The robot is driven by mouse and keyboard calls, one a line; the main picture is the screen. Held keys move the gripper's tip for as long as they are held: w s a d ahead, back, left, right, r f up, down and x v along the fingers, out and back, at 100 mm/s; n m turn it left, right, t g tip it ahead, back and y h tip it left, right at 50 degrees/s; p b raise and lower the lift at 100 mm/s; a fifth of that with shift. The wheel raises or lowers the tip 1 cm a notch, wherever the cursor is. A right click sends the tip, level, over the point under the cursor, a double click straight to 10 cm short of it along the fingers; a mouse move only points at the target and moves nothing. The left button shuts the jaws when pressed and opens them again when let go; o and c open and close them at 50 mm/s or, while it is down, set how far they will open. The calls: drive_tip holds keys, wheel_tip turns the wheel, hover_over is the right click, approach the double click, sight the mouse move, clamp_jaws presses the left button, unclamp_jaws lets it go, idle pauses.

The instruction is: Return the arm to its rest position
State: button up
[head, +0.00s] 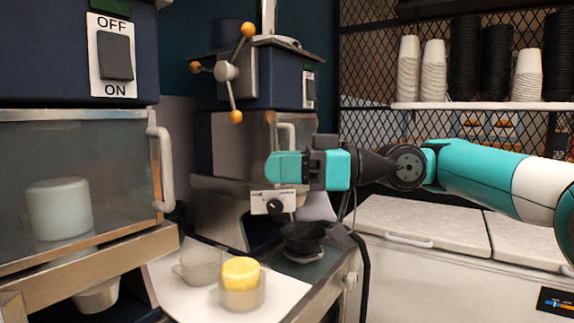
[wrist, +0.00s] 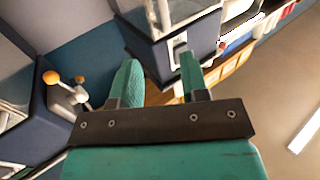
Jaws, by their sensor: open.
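My gripper (head: 284,167) hangs in mid-air in the head view, in front of the machine with the orange-knobbed handle, fingers pointing left. My arm, teal, white and dark grey, reaches in from the right edge. In the wrist view my gripper (wrist: 159,80) shows two teal fingers standing apart with nothing between them. Below it in the head view are a clear cup (head: 199,268), a cup with a yellow top (head: 241,284) and a black bowl (head: 303,240). My gripper touches none of them.
The machine (head: 240,140) with the three-knob handle stands close behind my gripper. A glass-fronted cabinet (head: 75,170) with an ON/OFF switch is at left. White chest lids (head: 420,225) lie below my arm. A shelf (head: 470,106) of stacked cups is at upper right.

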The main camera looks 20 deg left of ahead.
idle(0.4)
drive_tip(key=d+f+m+t+h, duration=0.45)
drive_tip(key=d+m+t, duration=0.3)
drive_tip(key=d, duration=0.45)
drive_tip(key=s+d+f+m+h, duration=0.4)
drive_tip(key=s+d+f, duration=0.3)
drive_tip(key=s+d, duration=0.2)
drive_tip(key=s+d+f+m+h, duration=0.4)
drive_tip(key=s+d+f, duration=0.4)
drive_tip(key=d, duration=0.5)
drive_tip(key=shift+s+g, duration=0.35)
drive_tip(key=shift+s, duration=0.75)
drive_tip(key=shift+r, duration=0.1)
